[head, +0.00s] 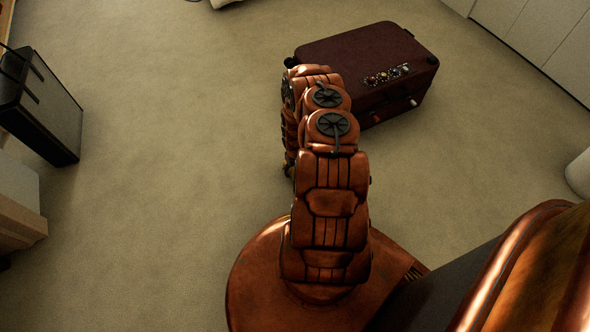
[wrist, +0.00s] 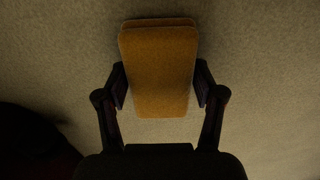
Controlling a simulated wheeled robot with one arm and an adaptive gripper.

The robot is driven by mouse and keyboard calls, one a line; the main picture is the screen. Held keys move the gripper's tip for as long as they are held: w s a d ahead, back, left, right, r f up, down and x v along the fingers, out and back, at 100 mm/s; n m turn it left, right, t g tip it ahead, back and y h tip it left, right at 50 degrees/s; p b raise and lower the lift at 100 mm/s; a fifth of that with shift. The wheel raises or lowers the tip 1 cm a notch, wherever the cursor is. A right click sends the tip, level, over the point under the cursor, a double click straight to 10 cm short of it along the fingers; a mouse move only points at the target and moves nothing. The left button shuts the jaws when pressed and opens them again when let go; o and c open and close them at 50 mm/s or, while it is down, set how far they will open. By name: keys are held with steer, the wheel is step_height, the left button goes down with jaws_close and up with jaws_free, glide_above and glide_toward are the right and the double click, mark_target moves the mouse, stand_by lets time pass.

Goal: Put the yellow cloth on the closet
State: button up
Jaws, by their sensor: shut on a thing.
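The yellow cloth (wrist: 158,70) shows in the wrist view as a folded, rounded rectangular block, orange-yellow in the dim light. My gripper (wrist: 160,88) is shut on it, with one finger pressed on its left side and one on its right. Carpet lies behind the cloth in that view. In the head view my arm hides the gripper and the cloth. White panelled fronts (head: 540,35) stand at the upper right of the head view; I cannot tell if they are the closet.
A dark red suitcase (head: 365,55) lies on the carpet just beyond my arm. A black case (head: 45,110) stands at the left, near a wooden-edged piece of furniture (head: 18,215). A white rounded object (head: 579,175) is at the right edge. Carpet at centre left is clear.

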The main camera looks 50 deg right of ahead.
steer(key=o, duration=1)
steer(key=w+a+r+g+p, duration=0.1)
steer(key=a+r+p, duration=0.15)
steer(key=r, duration=1.25)
steer(key=w+a+r+p, duration=0.15)
steer(key=r+p, duration=0.25)
steer(key=r, duration=1.1)
steer(key=s+a+r+n+g, duration=0.1)
steer(key=a+r, duration=0.4)
steer(key=r, duration=0.3)
steer(key=s+a+r, duration=0.2)
steer(key=a+r, duration=0.2)
steer(key=r, duration=0.5)
steer(key=s+a+r+n, duration=0.1)
steer(key=s+a+r, duration=0.8)
steer(key=a+r, duration=0.3)
steer(key=s+a+r, duration=0.2)
steer(key=s, duration=0.3)
steer(key=s+a+r+n+g, duration=0.1)
steer(key=s+a+r, duration=0.1)
steer(key=s, duration=0.3)
steer(key=s+a+r+n, duration=0.1)
steer(key=s+a+r, duration=0.1)
steer(key=s, duration=0.3)
steer(key=shift+s+a+r+g, duration=0.1)
steer(key=shift+a+r+g, duration=0.2)
steer(key=shift+a, duration=0.5)
